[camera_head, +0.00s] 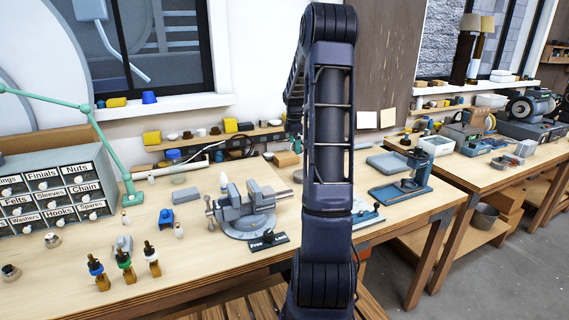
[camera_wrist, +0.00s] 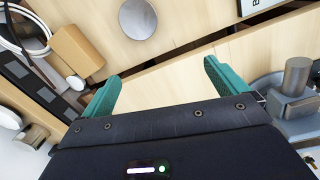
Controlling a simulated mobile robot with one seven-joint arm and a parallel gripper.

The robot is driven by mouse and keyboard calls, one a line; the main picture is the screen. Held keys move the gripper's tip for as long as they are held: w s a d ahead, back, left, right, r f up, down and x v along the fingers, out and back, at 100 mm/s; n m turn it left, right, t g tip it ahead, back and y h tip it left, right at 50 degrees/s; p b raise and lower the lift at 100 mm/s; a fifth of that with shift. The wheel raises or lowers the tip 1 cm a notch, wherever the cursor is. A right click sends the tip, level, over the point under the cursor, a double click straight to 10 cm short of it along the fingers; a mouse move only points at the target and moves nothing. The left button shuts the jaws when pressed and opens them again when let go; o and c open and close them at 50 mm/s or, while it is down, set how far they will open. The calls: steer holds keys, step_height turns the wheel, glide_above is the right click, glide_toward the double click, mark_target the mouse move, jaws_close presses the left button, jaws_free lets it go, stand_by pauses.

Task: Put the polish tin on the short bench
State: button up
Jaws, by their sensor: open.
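My gripper (camera_wrist: 162,70) shows in the wrist view with its two teal fingers spread apart and nothing between them. A flat, round grey disc (camera_wrist: 137,19) lies on the light wood beyond the fingertips, apart from them. It may be the polish tin, but no label shows. In the head view my arm rises through the middle and my gripper is hidden. The left workbench (camera_head: 205,262) and the right workbench (camera_head: 465,172) both show there. I cannot tell which is the short bench.
On the left bench stand a labelled drawer cabinet (camera_head: 55,190), a grey vise (camera_head: 245,212), several small bottles and a blue press (camera_head: 402,185). A bench grinder (camera_head: 530,108) stands on the right bench. The wrist view shows a tan box (camera_wrist: 78,50) and a white cable coil (camera_wrist: 22,28).

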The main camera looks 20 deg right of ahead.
steer(key=s+a+r+m+t, duration=0.1)
steer(key=s+a+r+m, duration=0.3)
steer(key=s+a+r, duration=0.35)
steer(key=s+a+r+m+t, duration=0.1)
steer(key=s+a+r+m, duration=0.35)
steer(key=s+a, duration=0.5)
steer(key=s+a+m+t, duration=0.1)
steer(key=s+a+m, duration=0.1)
steer(key=s, duration=0.8)
steer(key=s+a+m+t, duration=0.1)
steer(key=s+a+m, duration=0.2)
steer(key=s, duration=0.8)
steer(key=shift+s+a+f+m+y, duration=0.2)
steer(key=shift+m+y, duration=0.1)
steer(key=shift+m, duration=0.75)
